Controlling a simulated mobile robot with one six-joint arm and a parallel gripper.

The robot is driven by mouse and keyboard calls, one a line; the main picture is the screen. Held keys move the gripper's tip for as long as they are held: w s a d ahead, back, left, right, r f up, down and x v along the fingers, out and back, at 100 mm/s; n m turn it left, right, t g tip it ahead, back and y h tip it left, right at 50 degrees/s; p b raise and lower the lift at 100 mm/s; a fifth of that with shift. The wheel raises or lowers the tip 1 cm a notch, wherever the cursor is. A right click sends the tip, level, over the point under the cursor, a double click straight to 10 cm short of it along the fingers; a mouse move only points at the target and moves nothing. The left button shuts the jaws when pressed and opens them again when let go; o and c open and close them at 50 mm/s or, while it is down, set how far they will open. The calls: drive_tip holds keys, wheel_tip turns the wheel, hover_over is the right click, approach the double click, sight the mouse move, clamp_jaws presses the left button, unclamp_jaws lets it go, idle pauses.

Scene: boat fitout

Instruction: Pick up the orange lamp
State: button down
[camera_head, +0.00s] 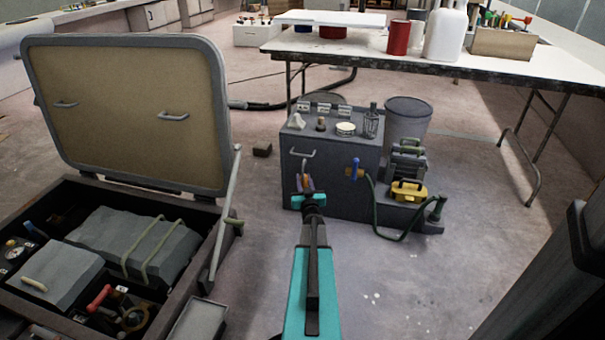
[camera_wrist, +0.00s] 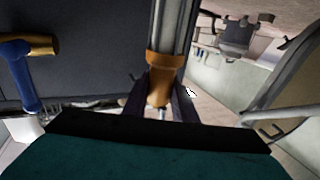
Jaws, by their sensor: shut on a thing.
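The orange lamp (camera_wrist: 165,68) is between the two fingers of my gripper (camera_wrist: 161,98) in the wrist view. Its wide orange end faces away from the wrist, and a narrower orange part sits between the fingers. In the head view my gripper (camera_head: 307,190) is shut on the lamp (camera_head: 306,182) in front of the grey cabinet (camera_head: 330,196). There the lamp is small and partly hidden by my gripper. I cannot tell whether the lamp touches the cabinet front.
A blue-handled brass valve (camera_head: 355,168) with a green hose (camera_head: 375,205) is right of my gripper. A yellow box (camera_head: 408,191) sits beside the cabinet. An open hatch (camera_head: 130,110) stands at left. A white table (camera_head: 420,55) is behind. Floor at right is clear.

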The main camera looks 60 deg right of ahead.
sight(304, 182)
drive_tip(key=shift+r+p+v, duration=0.15)
drive_tip(key=shift+p+v, duration=0.1)
drive_tip(key=shift+v, duration=0.8)
drive_tip(key=shift+r+p+v, duration=0.15)
drive_tip(key=shift+p+v, duration=0.05)
drive_tip(key=shift+v, duration=0.85)
drive_tip(key=w+a+r+n+t+y, duration=0.2)
drive_tip(key=w+a+r+y, duration=0.1)
drive_tip(key=w+a+r, duration=1)
drive_tip(key=w+a+r+n+t+y, duration=0.25)
drive_tip(key=w+a+r, duration=0.75)
drive_tip(key=w+a, duration=0.6)
drive_tip(key=w+a+r+n+y, duration=0.1)
drive_tip(key=a+r, duration=0.5)
drive_tip(key=a, duration=0.7)
drive_tip(key=w+a+r+n+t+y, duration=0.1)
drive_tip(key=w+a+r+n+y, duration=0.1)
drive_tip(key=a, duration=1.1)
drive_tip(key=w+a+r+n+t+y, duration=0.1)
drive_tip(key=w+a+r+n+y, duration=0.1)
drive_tip(key=a+r+y, duration=0.3)
drive_tip(key=w+a+r, duration=0.1)
drive_tip(key=a+r, duration=0.3)
drive_tip(key=a, duration=0.4)
drive_tip(key=shift+w+a+r, duration=0.2)
drive_tip(key=shift+w+r, duration=0.1)
drive_tip(key=shift+w, duration=0.1)
drive_tip(key=shift+n, duration=0.25)
